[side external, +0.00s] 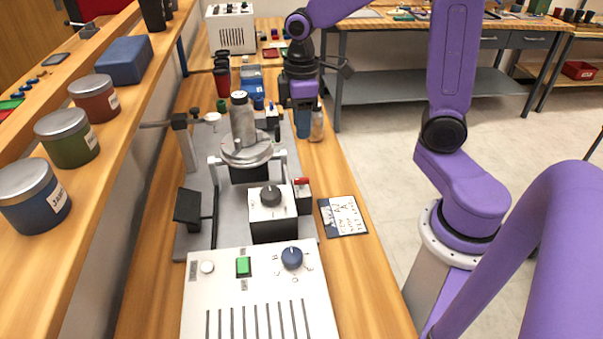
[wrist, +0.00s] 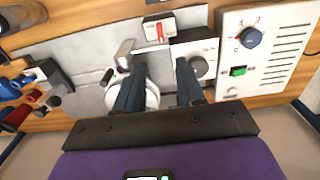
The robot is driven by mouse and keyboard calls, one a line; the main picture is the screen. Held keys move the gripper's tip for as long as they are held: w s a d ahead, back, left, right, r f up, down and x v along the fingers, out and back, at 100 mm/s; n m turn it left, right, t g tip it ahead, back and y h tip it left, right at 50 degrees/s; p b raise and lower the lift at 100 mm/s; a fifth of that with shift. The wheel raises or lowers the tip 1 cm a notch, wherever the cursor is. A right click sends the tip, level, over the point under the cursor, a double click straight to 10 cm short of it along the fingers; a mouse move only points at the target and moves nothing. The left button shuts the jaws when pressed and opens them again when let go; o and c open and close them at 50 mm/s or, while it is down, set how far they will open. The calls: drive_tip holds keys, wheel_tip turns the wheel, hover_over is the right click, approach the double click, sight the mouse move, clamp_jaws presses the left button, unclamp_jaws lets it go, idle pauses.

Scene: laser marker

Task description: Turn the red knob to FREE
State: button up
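In the wrist view the red knob (wrist: 160,31) is a narrow red bar on a white labelled plate, near the top centre. The plate's lettering is too small to read, so I cannot tell its setting. My gripper (side external: 303,132) hangs behind the knob, apart from it. In the wrist view my gripper (wrist: 160,68) has its two dark fingers apart with nothing between them.
A white dial box (side external: 268,207) stands left of the knob. A round metal stage (side external: 246,150) carries a grey bottle (side external: 242,118). The control panel (side external: 215,300) with blue knob and green button is in front. A card (side external: 343,216) lies right.

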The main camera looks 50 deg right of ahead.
sight(301, 179)
wheel_tip(301, 179, down, 15)
drive_tip(key=shift+r, duration=0.1)
idle(0.4)
clamp_jaws()
